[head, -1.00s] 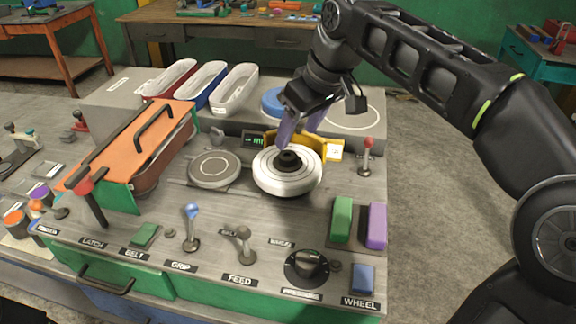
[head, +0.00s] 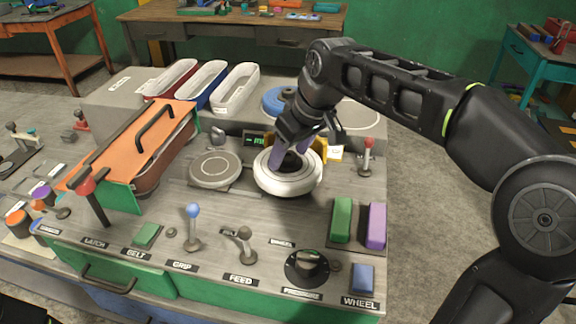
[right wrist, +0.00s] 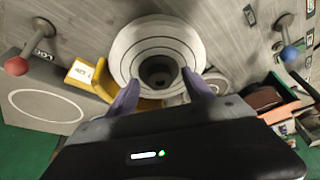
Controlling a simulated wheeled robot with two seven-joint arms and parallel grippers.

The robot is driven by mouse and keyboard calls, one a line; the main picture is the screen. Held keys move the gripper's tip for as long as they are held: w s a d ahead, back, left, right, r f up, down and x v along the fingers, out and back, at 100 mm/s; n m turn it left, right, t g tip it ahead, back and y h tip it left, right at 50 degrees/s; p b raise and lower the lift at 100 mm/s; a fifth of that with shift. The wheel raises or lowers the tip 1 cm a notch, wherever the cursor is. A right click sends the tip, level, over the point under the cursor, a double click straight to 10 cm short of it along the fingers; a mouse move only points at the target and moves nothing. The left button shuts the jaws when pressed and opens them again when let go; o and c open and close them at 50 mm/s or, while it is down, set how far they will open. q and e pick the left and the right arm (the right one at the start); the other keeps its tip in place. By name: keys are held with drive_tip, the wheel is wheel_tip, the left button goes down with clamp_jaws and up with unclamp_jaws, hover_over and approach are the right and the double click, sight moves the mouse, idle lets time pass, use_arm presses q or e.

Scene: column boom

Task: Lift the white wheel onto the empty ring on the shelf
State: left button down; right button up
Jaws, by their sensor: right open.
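The white wheel (head: 287,181) with a dark central hub lies on the workbench in front of a yellow holder. It also shows in the right wrist view (right wrist: 128,45). My right gripper (head: 291,160) is open over the wheel, its purple fingers on either side of the dark hub and low near it. In the right wrist view the fingers (right wrist: 163,95) reach to the wheel's near edge; contact cannot be told. The empty ring (head: 362,115) is a pale circle on the raised grey shelf at the back right, partly behind my arm. It also shows in the right wrist view (right wrist: 48,105). My left gripper is out of view.
A blue wheel (head: 275,101) sits on the shelf left of the ring. White (head: 235,88), blue and red bins stand further left. A red-knobbed lever (head: 367,152) rises right of the wheel. A round plate (head: 214,168) lies left of it.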

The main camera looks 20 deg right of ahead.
drive_tip(key=shift+c, duration=0.5)
clamp_jaws()
idle(0.6)
